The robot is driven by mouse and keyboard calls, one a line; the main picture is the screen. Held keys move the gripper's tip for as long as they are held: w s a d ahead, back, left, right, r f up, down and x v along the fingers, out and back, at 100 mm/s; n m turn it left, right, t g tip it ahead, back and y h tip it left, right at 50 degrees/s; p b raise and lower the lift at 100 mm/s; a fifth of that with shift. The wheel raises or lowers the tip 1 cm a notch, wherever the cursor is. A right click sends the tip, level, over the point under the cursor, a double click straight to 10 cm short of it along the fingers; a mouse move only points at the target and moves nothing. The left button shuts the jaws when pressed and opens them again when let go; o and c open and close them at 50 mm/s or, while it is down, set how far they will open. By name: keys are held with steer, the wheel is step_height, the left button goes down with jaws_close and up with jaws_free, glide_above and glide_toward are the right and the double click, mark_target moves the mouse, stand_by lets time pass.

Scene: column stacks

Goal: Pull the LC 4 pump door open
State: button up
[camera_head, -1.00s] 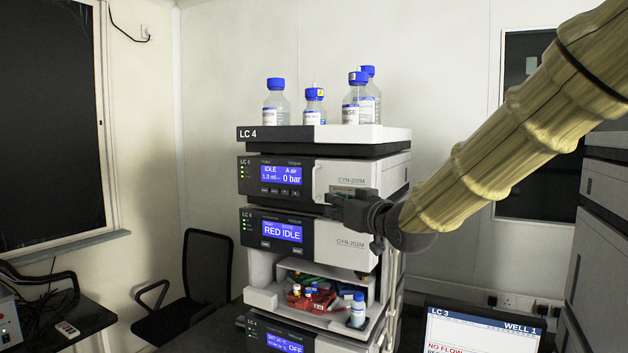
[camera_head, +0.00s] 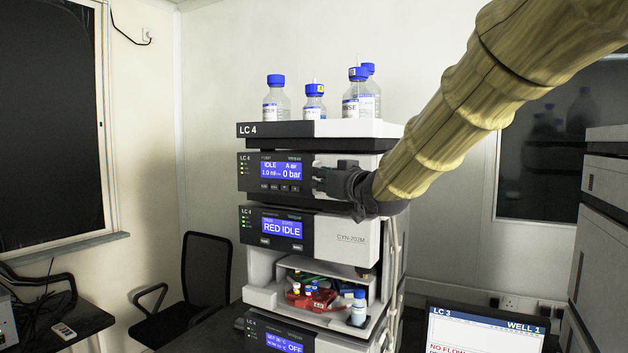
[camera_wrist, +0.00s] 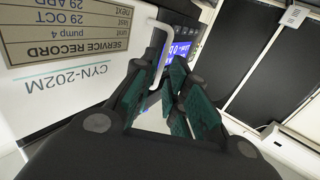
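The LC 4 pump (camera_head: 275,172) is the upper module with a blue screen reading IDLE and 0 bar. Its white door is largely hidden behind my gripper in the head view; in the wrist view the white door (camera_wrist: 50,90) bears a service record label and CYN-202M. A pale bar handle (camera_wrist: 163,75) stands out from it. My gripper (camera_head: 322,180) is at the pump front, just right of the screen. In the wrist view its green-padded fingers (camera_wrist: 160,92) are apart, with the handle between them. I cannot tell whether either pad touches it. The door looks closed.
Several blue-capped bottles (camera_head: 357,95) stand on the top tray (camera_head: 375,130). Below the pump is a module reading RED IDLE (camera_head: 283,228), then an open bay with red racks (camera_head: 312,297) and a small bottle (camera_head: 358,310). A monitor (camera_head: 480,330) stands at the lower right.

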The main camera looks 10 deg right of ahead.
steer(key=p+x, duration=0.1)
steer(key=x, duration=0.3)
steer(key=shift+w+a+r, duration=0.1)
jaws_close()
